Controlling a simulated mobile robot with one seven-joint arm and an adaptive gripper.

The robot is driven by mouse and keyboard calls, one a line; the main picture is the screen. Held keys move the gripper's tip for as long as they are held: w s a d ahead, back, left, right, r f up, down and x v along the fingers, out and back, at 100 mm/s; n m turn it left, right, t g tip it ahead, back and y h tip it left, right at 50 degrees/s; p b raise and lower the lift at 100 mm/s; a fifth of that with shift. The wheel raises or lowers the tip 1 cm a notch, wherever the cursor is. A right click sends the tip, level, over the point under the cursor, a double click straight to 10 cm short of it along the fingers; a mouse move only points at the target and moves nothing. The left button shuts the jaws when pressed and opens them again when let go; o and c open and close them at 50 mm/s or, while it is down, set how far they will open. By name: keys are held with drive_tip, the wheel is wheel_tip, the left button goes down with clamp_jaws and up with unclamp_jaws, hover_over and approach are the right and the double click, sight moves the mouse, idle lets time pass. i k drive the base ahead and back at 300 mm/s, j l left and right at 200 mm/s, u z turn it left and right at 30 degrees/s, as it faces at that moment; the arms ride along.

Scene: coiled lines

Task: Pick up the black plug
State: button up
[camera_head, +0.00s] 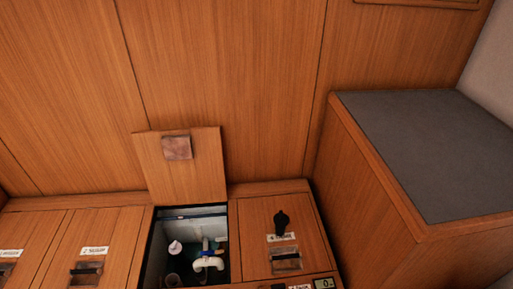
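A small black object (282,222), which looks like the black plug, rests on the closed wooden hatch (258,215) right of the open compartment. It has a rounded top and a narrower lower part. It sits just behind a white label on that hatch, and nothing covers it. It is too small to tell its exact shape. My gripper is not in view.
The open compartment (155,255) holds white pipe fittings (208,263) with blue parts and a white cone-like piece (175,247). Its lid (180,180) stands upright behind it. A raised grey-topped box (425,150) stands at right. Closed hatches (108,245) lie at left.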

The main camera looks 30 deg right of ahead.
sight(281, 219)
drive_tip(key=z, duration=0.9)
